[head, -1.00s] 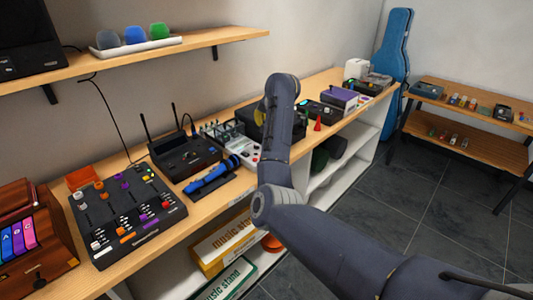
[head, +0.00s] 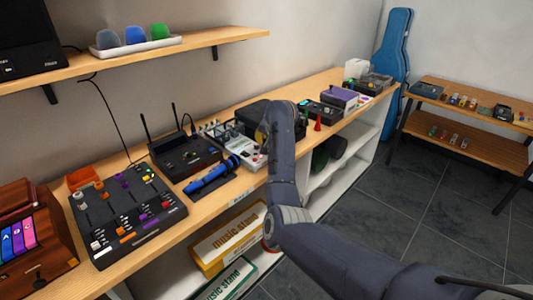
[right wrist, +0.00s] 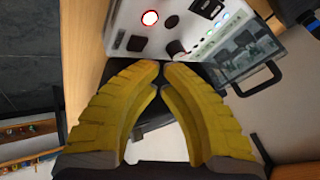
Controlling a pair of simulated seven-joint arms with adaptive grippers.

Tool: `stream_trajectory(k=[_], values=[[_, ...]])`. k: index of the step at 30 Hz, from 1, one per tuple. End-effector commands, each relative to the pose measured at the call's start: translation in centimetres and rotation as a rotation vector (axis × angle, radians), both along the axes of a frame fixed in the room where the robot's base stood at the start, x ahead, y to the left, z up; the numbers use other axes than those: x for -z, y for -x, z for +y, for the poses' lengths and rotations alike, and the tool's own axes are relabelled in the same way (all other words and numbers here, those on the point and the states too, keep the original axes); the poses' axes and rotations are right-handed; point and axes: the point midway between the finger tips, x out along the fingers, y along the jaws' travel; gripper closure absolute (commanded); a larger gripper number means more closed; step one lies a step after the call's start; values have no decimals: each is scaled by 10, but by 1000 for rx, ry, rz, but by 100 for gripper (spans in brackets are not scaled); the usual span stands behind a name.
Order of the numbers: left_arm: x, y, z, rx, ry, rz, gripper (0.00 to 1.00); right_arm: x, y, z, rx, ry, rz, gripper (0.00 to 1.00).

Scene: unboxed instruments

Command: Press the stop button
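A light grey device (head: 241,150) with knobs and lit buttons sits on the long wooden counter, left of my right forearm. In the right wrist view its panel (right wrist: 128,36) fills the top. A round white button with a glowing red ring (right wrist: 149,18) shows there; its label is not readable. My right gripper (right wrist: 161,66) has yellow fingers whose tips come together just below the panel's edge, apart from the button. Nothing shows between the tips. In the head view, my right wrist hides most of this gripper (head: 261,134). My left gripper is not in view.
A clear-lidded case (right wrist: 250,55) with a black handle lies beside the device. A black antenna unit (head: 184,153), a blue microphone (head: 212,176) and a fader mixer (head: 125,212) stand to the left. A red cone (head: 318,124) and more boxes stand farther along.

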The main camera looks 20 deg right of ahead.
Motion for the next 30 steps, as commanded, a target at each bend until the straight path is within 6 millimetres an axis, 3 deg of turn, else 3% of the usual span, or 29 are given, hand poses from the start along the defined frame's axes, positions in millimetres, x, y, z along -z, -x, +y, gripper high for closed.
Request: stream_trajectory(k=[14, 15, 17, 30], values=[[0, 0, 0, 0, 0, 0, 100, 5, 0, 0, 0, 0, 0, 100], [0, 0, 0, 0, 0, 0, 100, 5, 0, 0, 0, 0, 0, 95], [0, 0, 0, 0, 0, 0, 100, 5, 0, 0, 0, 0, 0, 100], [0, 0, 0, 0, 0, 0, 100, 5, 0, 0, 0, 0, 0, 100]])
